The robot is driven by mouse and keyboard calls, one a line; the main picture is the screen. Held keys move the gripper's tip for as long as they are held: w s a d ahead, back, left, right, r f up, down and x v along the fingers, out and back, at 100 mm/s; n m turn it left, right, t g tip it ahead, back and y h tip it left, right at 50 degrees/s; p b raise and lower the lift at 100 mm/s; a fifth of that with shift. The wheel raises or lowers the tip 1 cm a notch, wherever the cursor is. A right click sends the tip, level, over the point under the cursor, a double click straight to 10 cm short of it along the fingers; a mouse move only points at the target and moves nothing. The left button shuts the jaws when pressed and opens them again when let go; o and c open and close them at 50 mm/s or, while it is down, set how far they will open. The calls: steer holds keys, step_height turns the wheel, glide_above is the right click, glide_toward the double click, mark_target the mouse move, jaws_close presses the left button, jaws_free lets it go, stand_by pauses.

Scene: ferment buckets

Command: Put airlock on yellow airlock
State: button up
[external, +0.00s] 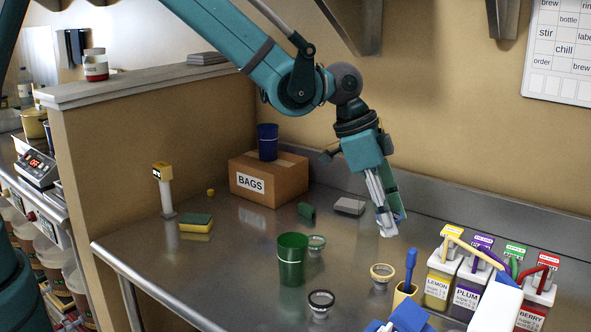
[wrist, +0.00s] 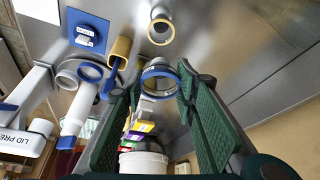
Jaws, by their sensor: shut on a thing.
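My gripper (external: 388,222) is above the steel counter, left of the labelled buckets. In the wrist view its green-padded fingers (wrist: 160,84) are on either side of a clear cup-like piece with a blue rim (wrist: 161,70), which they hold.
Plum (external: 468,295) and berry (external: 530,318) buckets stand beside the lemon one. A yellow holder (external: 402,295) with a blue-handled tool is close to the yellow-rimmed cup. A black-rimmed cup (external: 321,302), green cup (external: 291,262) and BAGS box (external: 285,182) are to the left.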

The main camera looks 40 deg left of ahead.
steer(key=shift+f, duration=0.1)
glide_toward(391, 278)
steer(key=shift+w+d+f, duration=0.35)
steer(key=shift+w+d, duration=0.2)
steer(key=shift+w, duration=0.25)
steer(key=shift+f, duration=1.85)
steer(key=shift+f+b, duration=0.5)
steer(key=shift+f, duration=0.1)
steer(key=o, duration=0.8)
steer(key=shift+r, duration=0.1)
steer(key=shift+c, duration=0.2)
steer(key=shift+r, duration=0.1)
